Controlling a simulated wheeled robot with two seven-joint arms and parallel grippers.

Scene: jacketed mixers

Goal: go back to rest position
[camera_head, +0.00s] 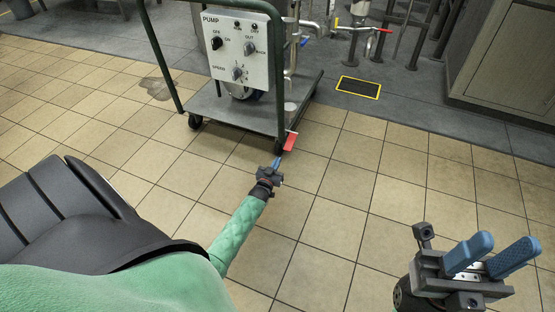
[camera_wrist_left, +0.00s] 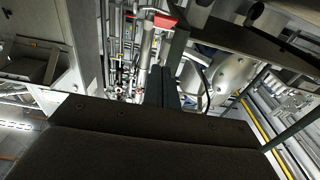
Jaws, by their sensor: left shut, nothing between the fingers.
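My left gripper (camera_head: 277,161) is at the end of my green-sleeved arm, near the front right corner of the pump cart. Its fingers are shut with nothing between them. A red lever handle (camera_head: 290,141) is just beyond its fingertips in the head view; whether they touch is hard to tell. In the left wrist view the dark shut fingers (camera_wrist_left: 163,88) point up toward the red handle (camera_wrist_left: 165,20). My right gripper (camera_head: 504,250) is at the lower right, over the tiled floor. Its two blue fingers are apart, with nothing between them.
The wheeled pump cart (camera_head: 210,112) with its white control panel (camera_head: 240,50) stands ahead of my left gripper. A yellow-edged floor drain (camera_head: 358,87) and a grey cabinet (camera_head: 510,60) are at the back right. The tiled floor between my two grippers is clear.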

